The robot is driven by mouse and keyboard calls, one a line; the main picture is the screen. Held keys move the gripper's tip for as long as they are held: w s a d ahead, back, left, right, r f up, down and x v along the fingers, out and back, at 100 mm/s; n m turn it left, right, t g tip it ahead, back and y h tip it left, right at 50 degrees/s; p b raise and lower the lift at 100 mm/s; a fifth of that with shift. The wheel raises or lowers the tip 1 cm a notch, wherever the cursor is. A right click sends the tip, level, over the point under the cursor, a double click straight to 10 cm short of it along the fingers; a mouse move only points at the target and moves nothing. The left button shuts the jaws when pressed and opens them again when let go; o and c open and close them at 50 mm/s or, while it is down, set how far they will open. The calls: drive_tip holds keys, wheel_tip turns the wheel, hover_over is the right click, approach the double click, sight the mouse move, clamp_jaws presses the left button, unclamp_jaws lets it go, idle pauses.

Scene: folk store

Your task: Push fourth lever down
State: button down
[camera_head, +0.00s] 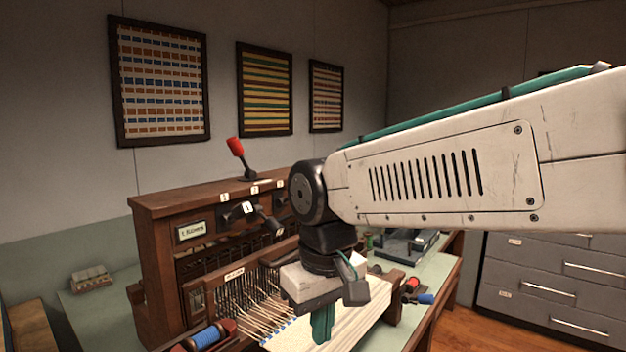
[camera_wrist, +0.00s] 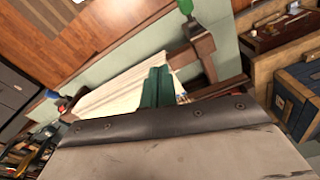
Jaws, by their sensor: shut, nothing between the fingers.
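A wooden loom cabinet (camera_head: 160,235) stands on a table in the head view. A lever with a red knob (camera_head: 235,147) sticks up from its top, leaning left. A dark lever (camera_head: 268,218) points out from the front panel beside a small number plate. Numbered plates run along the top edge. My arm covers the right part of the panel, so I cannot make out a fourth lever. My gripper (camera_head: 322,325) points down over the pale cloth (camera_head: 345,318), in front of the cabinet. Its green fingers are shut and empty in the wrist view (camera_wrist: 157,88).
A blue spool (camera_head: 207,337) lies at the front left of the loom. Red and blue spools (camera_head: 420,296) lie at the right. Grey drawers (camera_head: 555,285) stand to the right, past open wooden floor. Framed textiles (camera_head: 160,82) hang on the wall.

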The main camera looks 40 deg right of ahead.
drive_tip(key=w+d+r+n+t+h, duration=0.1)
drive_tip(key=w+d+r, duration=0.5)
drive_tip(key=w, duration=0.3)
drive_tip(key=w+d+r+n, duration=0.1)
drive_tip(key=w+d+r, duration=0.4)
drive_tip(key=w+r, duration=0.3)
drive_tip(key=w+d+r+n+t+h, duration=0.1)
drive_tip(key=w+d+r, duration=0.45)
drive_tip(key=w, duration=0.45)
wheel_tip(320, 180, up, 8)
drive_tip(key=w+d+n+t, duration=0.2)
drive_tip(key=w+d+n, duration=0.1)
drive_tip(key=w+d+f, duration=0.1)
drive_tip(key=d+f, duration=0.3)
drive_tip(key=f, duration=0.8)
drive_tip(key=shift+w+f+n+h, duration=0.3)
drive_tip(key=shift+f+n+h, duration=0.05)
drive_tip(key=shift+n+h, duration=0.05)
drive_tip(key=shift+d, duration=0.1)
